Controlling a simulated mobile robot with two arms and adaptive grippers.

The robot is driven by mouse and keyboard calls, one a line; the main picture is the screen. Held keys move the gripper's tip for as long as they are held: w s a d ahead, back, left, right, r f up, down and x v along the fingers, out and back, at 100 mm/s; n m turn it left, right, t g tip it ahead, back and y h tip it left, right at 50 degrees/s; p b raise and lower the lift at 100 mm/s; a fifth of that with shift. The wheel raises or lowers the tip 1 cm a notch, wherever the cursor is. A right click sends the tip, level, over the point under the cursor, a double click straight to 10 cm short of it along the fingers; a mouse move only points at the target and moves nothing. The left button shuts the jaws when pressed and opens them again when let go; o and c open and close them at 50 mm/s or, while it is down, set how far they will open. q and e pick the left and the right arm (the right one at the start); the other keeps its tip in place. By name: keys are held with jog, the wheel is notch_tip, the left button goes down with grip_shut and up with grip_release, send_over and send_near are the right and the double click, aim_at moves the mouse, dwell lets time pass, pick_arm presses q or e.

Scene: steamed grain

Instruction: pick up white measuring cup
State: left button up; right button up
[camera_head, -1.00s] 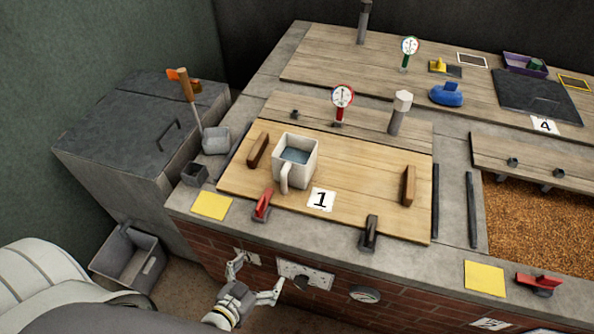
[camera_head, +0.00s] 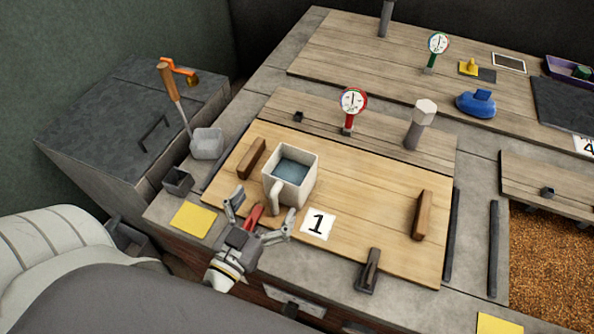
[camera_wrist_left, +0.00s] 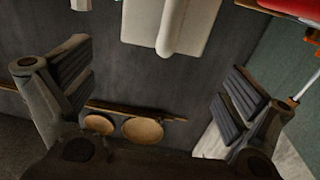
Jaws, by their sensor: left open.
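The white measuring cup (camera_head: 297,172) is square, with bluish liquid inside. It stands upright on a wooden lid marked 1, with its handle toward my left gripper (camera_head: 257,213). My left gripper is open and empty, just in front of the handle and apart from the cup in the left wrist view. There the cup (camera_wrist_left: 198,22) and its handle (camera_wrist_left: 172,30) show at the top, beyond the spread fingers (camera_wrist_left: 152,100). My right gripper does not show.
A red clip (camera_head: 254,216) is partly hidden by my left gripper. A red gauge (camera_head: 352,102) and a grey-white post (camera_head: 420,124) stand behind the cup. Wooden handles (camera_head: 252,158) flank it.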

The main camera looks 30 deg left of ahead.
aim_at(275, 190)
pick_arm(q)
jog(key=w, duration=0.4)
jog(key=shift+r+p, duration=0.15)
jog(key=shift+p, duration=0.15)
jog(key=shift+w, duration=0.25)
jog(key=w, duration=0.4)
jog(key=shift+w+a+f, duration=0.15)
jog(key=shift+w+f, duration=0.05)
jog(key=shift+f, duration=0.05)
jog(key=shift+w, duration=0.55)
jog(key=shift+c, duration=1.6)
jog(key=c, duration=1.4)
jog(key=shift+c, duration=0.4)
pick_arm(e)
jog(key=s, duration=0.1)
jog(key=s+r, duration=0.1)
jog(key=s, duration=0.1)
